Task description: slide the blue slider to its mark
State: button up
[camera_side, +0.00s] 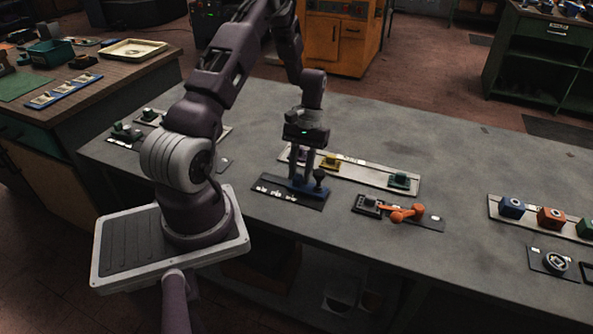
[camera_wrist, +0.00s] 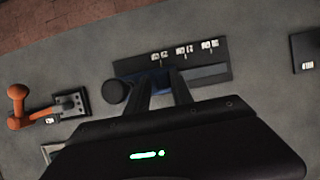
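The blue slider (camera_wrist: 160,90) shows as a dark blue patch between my fingers in the wrist view, low on a black plate (camera_wrist: 130,68). The plate has several white marked labels (camera_wrist: 184,50) along one long edge. In the side view my gripper (camera_side: 301,181) points straight down over the plate (camera_side: 270,190), its two fingers a little apart with blue at their tips. In the wrist view my gripper (camera_wrist: 161,75) straddles the blue part. I cannot tell whether the fingers press on it. The fingers and palm hide much of the slider.
A dark round knob (camera_side: 320,177) stands close beside my fingers. An orange lever (camera_side: 402,213) lies to the right. Behind is a pale strip (camera_side: 372,178) with yellow (camera_side: 329,162) and green (camera_side: 398,179) pieces. The bench front (camera_side: 300,230) is clear.

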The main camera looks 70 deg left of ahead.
jog(key=o, duration=0.3)
jog(key=shift+w+d, duration=0.1)
jog(key=v, duration=0.7)
